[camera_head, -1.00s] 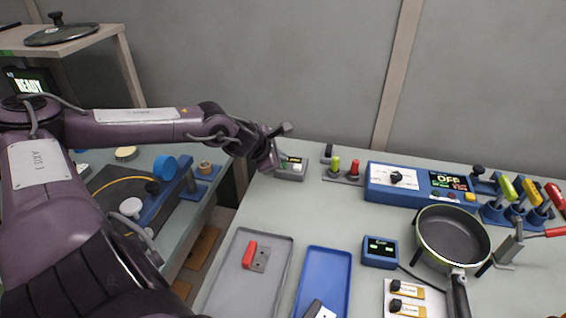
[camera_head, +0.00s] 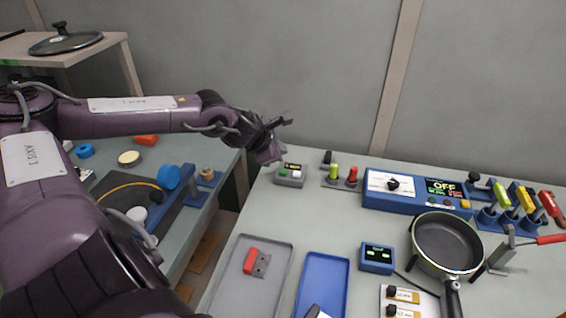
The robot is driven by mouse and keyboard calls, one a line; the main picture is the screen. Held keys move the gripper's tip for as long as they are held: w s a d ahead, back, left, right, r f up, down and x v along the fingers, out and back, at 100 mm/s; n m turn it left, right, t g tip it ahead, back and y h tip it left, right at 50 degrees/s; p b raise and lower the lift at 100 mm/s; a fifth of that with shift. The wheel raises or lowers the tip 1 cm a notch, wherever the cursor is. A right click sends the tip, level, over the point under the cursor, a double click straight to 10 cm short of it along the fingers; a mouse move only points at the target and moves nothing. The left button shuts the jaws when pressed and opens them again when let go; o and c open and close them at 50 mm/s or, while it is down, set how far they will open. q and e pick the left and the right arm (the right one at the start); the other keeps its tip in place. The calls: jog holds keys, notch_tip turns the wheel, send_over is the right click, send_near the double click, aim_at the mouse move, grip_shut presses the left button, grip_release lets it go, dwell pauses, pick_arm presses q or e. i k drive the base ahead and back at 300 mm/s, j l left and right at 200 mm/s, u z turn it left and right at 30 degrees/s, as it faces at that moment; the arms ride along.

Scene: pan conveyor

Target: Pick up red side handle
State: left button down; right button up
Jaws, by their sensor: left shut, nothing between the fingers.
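A red side handle (camera_head: 250,260) lies on the left part of a grey metal plate (camera_head: 262,265) in the grey tray (camera_head: 226,290). My left gripper (camera_head: 283,121) is shut and empty. It is raised above the back left of the table, well behind the tray and apart from the red handle. Its arm comes in across the left side.
A blue tray (camera_head: 340,262) lies right of the grey tray. A small button box (camera_head: 290,175) stands below my left gripper. A blue control panel (camera_head: 415,190), a pan (camera_head: 447,245) and a tool rack (camera_head: 490,217) fill the right. A gap separates this table from the left bench.

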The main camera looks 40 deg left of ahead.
aim_at(260, 268)
jog(key=k+l, duration=0.5)
jog(key=l, duration=0.15)
jog(key=k+l, duration=0.5)
jog(key=l, duration=0.15)
jog(key=k+l, duration=0.5)
jog(key=l, duration=0.15)
